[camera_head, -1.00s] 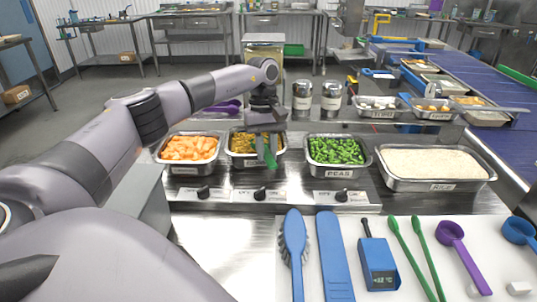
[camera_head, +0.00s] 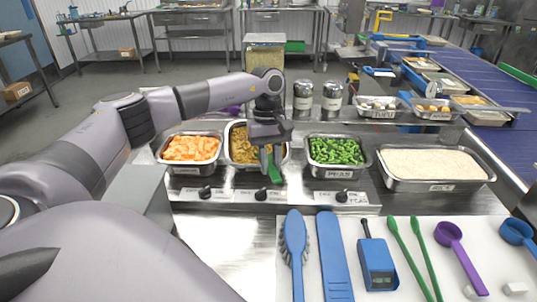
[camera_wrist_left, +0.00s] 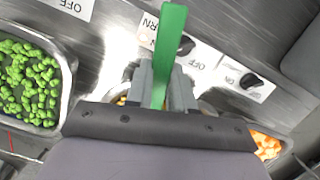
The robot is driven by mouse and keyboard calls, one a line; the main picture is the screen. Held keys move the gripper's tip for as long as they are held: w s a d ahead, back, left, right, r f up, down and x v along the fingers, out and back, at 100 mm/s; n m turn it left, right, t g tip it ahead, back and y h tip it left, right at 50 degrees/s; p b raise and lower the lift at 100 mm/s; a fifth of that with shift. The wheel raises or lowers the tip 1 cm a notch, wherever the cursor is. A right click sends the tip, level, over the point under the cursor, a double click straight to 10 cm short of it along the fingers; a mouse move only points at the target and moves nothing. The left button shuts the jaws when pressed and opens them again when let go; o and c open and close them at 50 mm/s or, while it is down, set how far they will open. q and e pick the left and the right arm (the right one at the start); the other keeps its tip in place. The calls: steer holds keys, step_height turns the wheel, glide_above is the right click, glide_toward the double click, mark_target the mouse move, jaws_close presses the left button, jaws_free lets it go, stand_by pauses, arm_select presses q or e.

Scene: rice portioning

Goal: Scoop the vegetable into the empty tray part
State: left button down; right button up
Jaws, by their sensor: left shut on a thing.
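My left gripper (camera_head: 268,146) is shut on a green handle (camera_wrist_left: 168,45), which points down in front of the corn pan (camera_head: 235,148). The far end of the held tool is hidden by the gripper. The corn pan holds yellow corn and stands between the carrot pan (camera_head: 192,133) with orange pieces and the pea pan (camera_head: 310,140) with green peas. The peas (camera_wrist_left: 30,85) also show at the left of the left wrist view, and some carrots (camera_wrist_left: 265,145) at its right. I cannot make out an empty tray part. My right gripper is not in view.
A rice pan (camera_head: 490,178) stands right of the peas. A white board (camera_head: 345,225) in front carries a blue brush, a blue thermometer, green utensils and purple and blue scoops. Two shakers (camera_head: 303,95) stand behind the pans. A blue conveyor (camera_head: 465,70) runs at the back right.

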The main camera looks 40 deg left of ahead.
arm_select(q)
steer(key=shift+d, duration=0.1)
steer(key=shift+d+v, duration=0.2)
steer(key=shift+v, duration=0.85)
steer(key=shift+d+v, duration=0.15)
steer(key=shift+v, duration=0.85)
steer(key=shift+s+d+v, duration=0.1)
steer(key=shift+s+v, duration=0.05)
steer(key=shift+v, duration=0.65)
steer(key=shift+s+d+v, duration=0.1)
steer(key=shift+s+v, duration=0.05)
steer(key=shift+v, duration=0.6)
steer(key=shift+s+d+v, duration=0.1)
steer(key=shift+s+v, duration=0.05)
steer(key=shift+v, duration=0.65)
